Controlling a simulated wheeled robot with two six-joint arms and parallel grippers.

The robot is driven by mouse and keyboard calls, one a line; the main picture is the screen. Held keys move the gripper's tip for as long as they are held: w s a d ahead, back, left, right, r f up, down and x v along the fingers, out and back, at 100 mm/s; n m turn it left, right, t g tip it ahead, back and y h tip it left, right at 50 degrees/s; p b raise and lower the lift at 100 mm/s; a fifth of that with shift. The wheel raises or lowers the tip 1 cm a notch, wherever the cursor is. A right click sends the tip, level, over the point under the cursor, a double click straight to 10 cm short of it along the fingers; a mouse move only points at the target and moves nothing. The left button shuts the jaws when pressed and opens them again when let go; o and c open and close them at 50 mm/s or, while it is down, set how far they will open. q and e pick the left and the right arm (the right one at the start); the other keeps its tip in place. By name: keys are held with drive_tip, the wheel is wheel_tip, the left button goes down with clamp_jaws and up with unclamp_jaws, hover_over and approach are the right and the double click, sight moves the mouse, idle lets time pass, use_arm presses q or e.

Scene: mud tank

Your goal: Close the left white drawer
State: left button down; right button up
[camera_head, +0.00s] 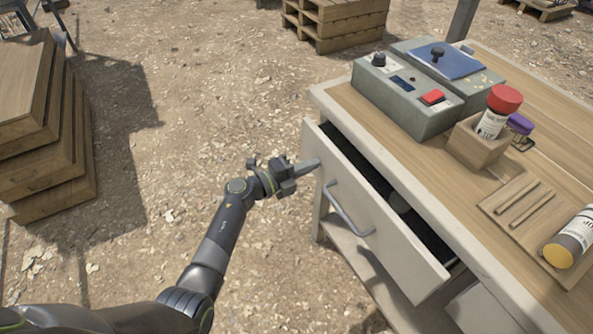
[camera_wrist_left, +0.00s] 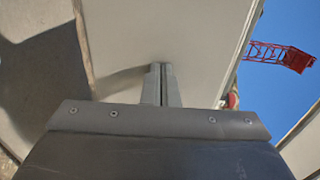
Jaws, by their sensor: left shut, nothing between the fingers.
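The left white drawer (camera_head: 374,213) is pulled partly out of the white desk, with a dark gap showing behind its front panel. A grey bar handle (camera_head: 348,209) is on its front. My left gripper (camera_head: 312,165) is shut and empty, with its fingertips at the left end of the drawer front. In the left wrist view the shut fingers (camera_wrist_left: 161,85) point at a pale panel (camera_wrist_left: 165,35) close ahead. I cannot tell whether they touch it. A dark object lies inside the drawer, mostly hidden. My right gripper is not in view.
The wooden desk top (camera_head: 345,97) carries grey control boxes (camera_head: 405,97), a wooden holder (camera_head: 478,143) with a red-capped container (camera_head: 496,112), and a yellow-capped container (camera_head: 569,240). Stacked wood (camera_head: 45,130) stands on the left. Bare ground lies between.

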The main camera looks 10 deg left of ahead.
sight(328, 156)
use_arm(q)
drive_tip(key=b+x, duration=0.1)
drive_tip(key=x, duration=0.4)
drive_tip(key=shift+w+d, duration=0.2)
drive_tip(key=shift+d+r, duration=0.1)
drive_tip(key=shift+r, duration=0.1)
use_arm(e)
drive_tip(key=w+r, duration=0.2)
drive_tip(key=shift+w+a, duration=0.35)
use_arm(q)
drive_tip(key=shift+w+r, duration=0.1)
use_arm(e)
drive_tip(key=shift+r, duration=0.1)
